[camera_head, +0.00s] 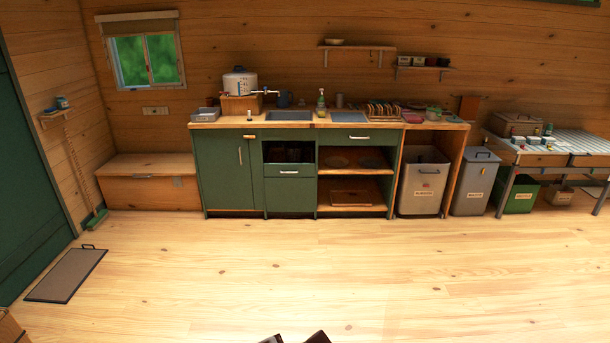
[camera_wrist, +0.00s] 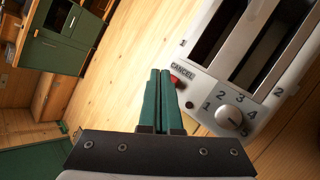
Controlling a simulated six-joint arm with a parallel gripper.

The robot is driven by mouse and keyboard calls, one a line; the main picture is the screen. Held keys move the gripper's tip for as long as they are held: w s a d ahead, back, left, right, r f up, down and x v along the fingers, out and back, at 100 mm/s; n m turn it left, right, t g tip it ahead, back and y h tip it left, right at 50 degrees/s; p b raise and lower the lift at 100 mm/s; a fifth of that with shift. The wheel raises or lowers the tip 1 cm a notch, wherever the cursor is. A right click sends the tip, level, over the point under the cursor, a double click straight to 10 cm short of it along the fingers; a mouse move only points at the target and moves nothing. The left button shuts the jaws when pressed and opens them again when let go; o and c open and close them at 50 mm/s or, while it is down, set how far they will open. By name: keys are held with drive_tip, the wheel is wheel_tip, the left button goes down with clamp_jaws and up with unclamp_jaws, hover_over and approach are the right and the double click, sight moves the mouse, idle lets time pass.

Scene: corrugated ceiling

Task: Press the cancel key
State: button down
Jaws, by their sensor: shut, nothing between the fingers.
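In the wrist view a pale toaster (camera_wrist: 205,75) with two dark slots fills the upper right. Its red cancel key (camera_wrist: 175,80) sits on the near edge, beside the printed word CANCEL. My gripper (camera_wrist: 160,71) points up the picture with its two green fingers together and nothing between them. The fingertips are just left of the red key, very close to it; I cannot tell whether they touch it. The key's left side is partly hidden by the right finger. I cannot make out the toaster or the key in the head view.
A numbered dial (camera_wrist: 229,116) and a small dark button (camera_wrist: 189,104) are near the key on the toaster. A wooden surface (camera_wrist: 285,145) lies at the lower right. In the head view, open floor (camera_head: 300,270) stretches to a green kitchen counter (camera_head: 223,172).

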wheel_tip(320, 180, up, 5)
idle(0.6)
drive_tip(key=shift+d, duration=0.1)
idle(0.6)
drive_tip(key=s+d+m+g, duration=0.1)
drive_tip(key=d+m, duration=0.1)
drive_tip(key=s+d+f+m+g, duration=0.1)
drive_tip(key=s+d+m, duration=0.1)
drive_tip(key=d+m, duration=0.1)
drive_tip(key=s+d+m+g+h, duration=0.1)
drive_tip(key=s+d+m, duration=0.1)
drive_tip(key=d+m, duration=0.1)
drive_tip(key=shift+f+g, duration=0.25)
drive_tip(key=shift+g, duration=0.05)
drive_tip(key=s+d+m+g, duration=0.1)
drive_tip(key=s+m, duration=0.1)
drive_tip(key=s+d+f+m, duration=0.1)
drive_tip(key=m, duration=0.1)
drive_tip(key=s+d+m+g+y, duration=0.1)
drive_tip(key=s+m, duration=0.1)
drive_tip(key=shift+s+d+f+m+g, duration=0.15)
drive_tip(key=shift+s+f+m+g, duration=0.05)
drive_tip(key=shift+s+m+g, duration=0.15)
drive_tip(key=s+a+m+g+y, duration=0.2)
drive_tip(key=s+a+m+y, duration=0.2)
drive_tip(key=s+m, duration=0.5)
drive_tip(key=f+m+y, duration=0.1)
drive_tip(key=m, duration=0.3)
drive_tip(key=shift+y, duration=0.3)
